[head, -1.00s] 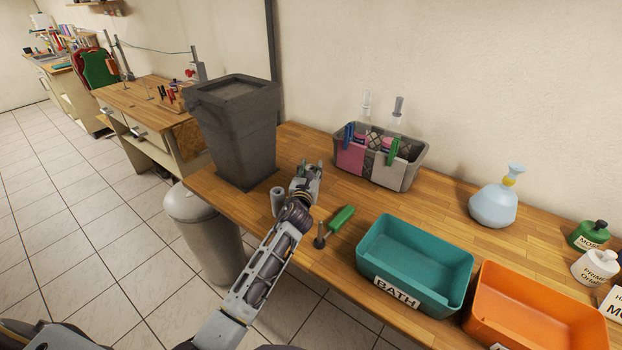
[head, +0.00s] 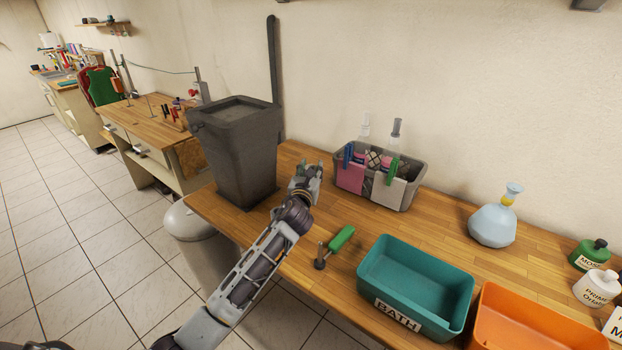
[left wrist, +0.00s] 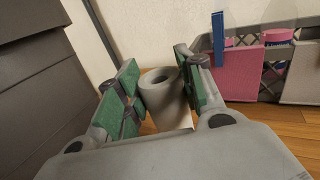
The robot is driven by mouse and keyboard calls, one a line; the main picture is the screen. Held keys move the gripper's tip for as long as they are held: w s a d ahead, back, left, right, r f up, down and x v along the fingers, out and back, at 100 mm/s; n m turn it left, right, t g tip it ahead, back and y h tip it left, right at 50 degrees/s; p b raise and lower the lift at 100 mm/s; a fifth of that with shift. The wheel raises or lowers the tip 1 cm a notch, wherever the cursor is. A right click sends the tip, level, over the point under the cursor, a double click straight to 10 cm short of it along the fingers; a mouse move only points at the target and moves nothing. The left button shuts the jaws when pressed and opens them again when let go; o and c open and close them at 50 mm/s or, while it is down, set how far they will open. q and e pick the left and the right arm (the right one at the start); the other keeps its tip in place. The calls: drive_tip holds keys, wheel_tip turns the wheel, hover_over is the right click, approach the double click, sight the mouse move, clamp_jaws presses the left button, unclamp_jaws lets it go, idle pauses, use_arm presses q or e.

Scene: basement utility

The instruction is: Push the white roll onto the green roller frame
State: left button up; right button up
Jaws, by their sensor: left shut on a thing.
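The white roll (left wrist: 162,100) shows in the left wrist view as a pale tube with its hollow end towards the camera, between the green-padded fingers. My left gripper (head: 306,171) is shut on it, low over the wooden bench beside the dark bin; it also shows in the left wrist view (left wrist: 158,85). In the head view I cannot make out the roll, hidden by the gripper and arm. The green roller frame (head: 341,238) lies on the bench to the right of my left forearm, its dark end towards the front edge. My right gripper is not in view.
A tall dark bin (head: 241,150) stands left of the gripper. A grey basket (head: 407,196) with cloths and clips stands behind, to the right. A teal tray (head: 458,300), an orange tray (head: 490,315) and a blue flask (head: 492,226) fill the right side.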

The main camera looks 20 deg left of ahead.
use_arm(q)
drive_tip(key=shift+r, duration=0.95)
drive_tip(key=shift+s, duration=0.15)
drive_tip(key=shift+s+d+r+p, duration=0.15)
drive_tip(key=shift+s+d+p, duration=0.05)
drive_tip(key=shift+s+p, duration=0.2)
drive_tip(key=shift+s+d+r+p, duration=0.2)
drive_tip(key=shift+s+p, duration=0.1)
drive_tip(key=shift+s, duration=0.2)
drive_tip(key=shift+s+d+r+p, duration=0.15)
drive_tip(key=shift+s+d+p, duration=0.05)
drive_tip(key=shift+s+p, duration=0.2)
drive_tip(key=s+d+r+p, duration=0.2)
drive_tip(key=s+d, duration=0.2)
drive_tip(key=s, duration=0.5)
drive_tip(key=s+d+r+p, duration=0.3)
drive_tip(key=s, duration=0.7)
drive_tip(key=shift+d, duration=0.4)
drive_tip(key=shift+s+r, duration=0.1)
